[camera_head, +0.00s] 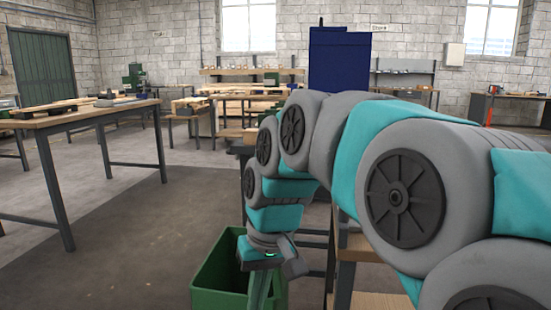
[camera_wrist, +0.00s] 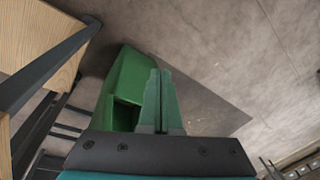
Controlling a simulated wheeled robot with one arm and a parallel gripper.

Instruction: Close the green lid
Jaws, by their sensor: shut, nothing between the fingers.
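A green bin (camera_head: 218,298) stands on the floor at the bottom centre of the head view, with its dark inside showing. In the wrist view the green bin (camera_wrist: 128,72) lies just left of and beyond the fingers, with a dark opening low on its near side. I cannot tell its lid apart from its walls. My gripper (camera_head: 259,292) points down in front of or over the bin in the head view. Its green fingers (camera_wrist: 160,85) are together and hold nothing. Whether they touch the bin is unclear.
A wooden-topped bench (camera_head: 368,300) with dark legs stands close right of the bin; its top shows at the left of the wrist view (camera_wrist: 30,35). A long table (camera_head: 80,116) stands at the left. The floor (camera_head: 130,240) left of the bin is clear.

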